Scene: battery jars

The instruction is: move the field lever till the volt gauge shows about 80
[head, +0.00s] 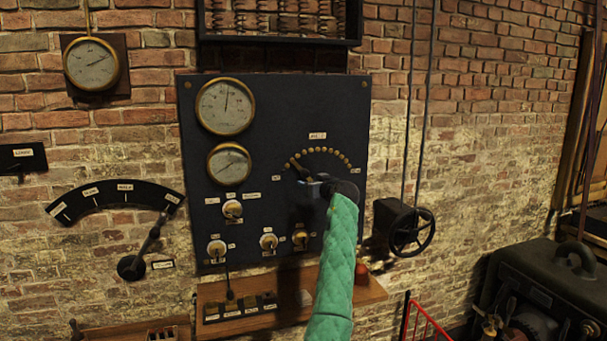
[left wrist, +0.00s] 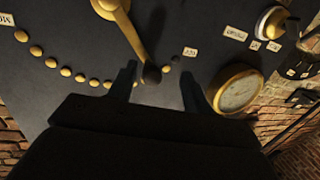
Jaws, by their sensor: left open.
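The field lever is a brass arm (left wrist: 124,22) with a dark round knob (left wrist: 152,74), beside an arc of brass studs (left wrist: 65,71). In the head view the lever (head: 297,167) points up and left, towards the left end of its studs (head: 322,150). My left gripper (head: 308,183) is open in front of the dark panel. In the left wrist view the knob shows between its spread fingers (left wrist: 157,76); I cannot tell whether they touch it. The panel has a large upper gauge (head: 226,106), needle nearly upright, and a smaller lower gauge (head: 228,163). Their scales are too small to read. My right gripper is not in view.
Several knobs sit low on the panel (head: 345,105), with a wooden shelf (head: 375,292) below. A black handwheel (head: 411,232) hangs at the right. Another lever (head: 147,243) with a curved scale is at the left. A dark machine (head: 540,290) stands at the lower right.

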